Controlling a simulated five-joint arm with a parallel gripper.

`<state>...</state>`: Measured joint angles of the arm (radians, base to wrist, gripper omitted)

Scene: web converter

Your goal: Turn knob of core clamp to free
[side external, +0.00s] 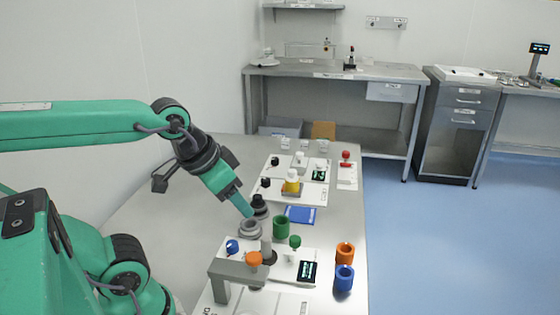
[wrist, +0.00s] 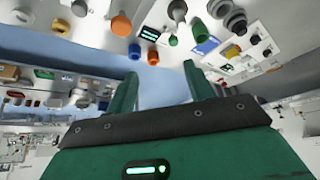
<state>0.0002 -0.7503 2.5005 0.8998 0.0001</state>
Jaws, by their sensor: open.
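My gripper (side external: 246,210) points down toward the bench, its green fingertips just above or beside a grey ring-shaped part (side external: 250,229) and a black stepped part (side external: 259,204). I cannot tell whether it touches them. In the wrist view my gripper (wrist: 158,85) has its two fingers apart with nothing between them. Several knobs show: a blue knob (side external: 232,246), an orange knob (side external: 253,259), a green knob (side external: 295,241) and a black knob (side external: 267,182). No label is readable, so I cannot tell which belongs to the core clamp.
A grey bracket (side external: 238,270) stands at the front of the bench. A red button (side external: 346,158) is farther back.

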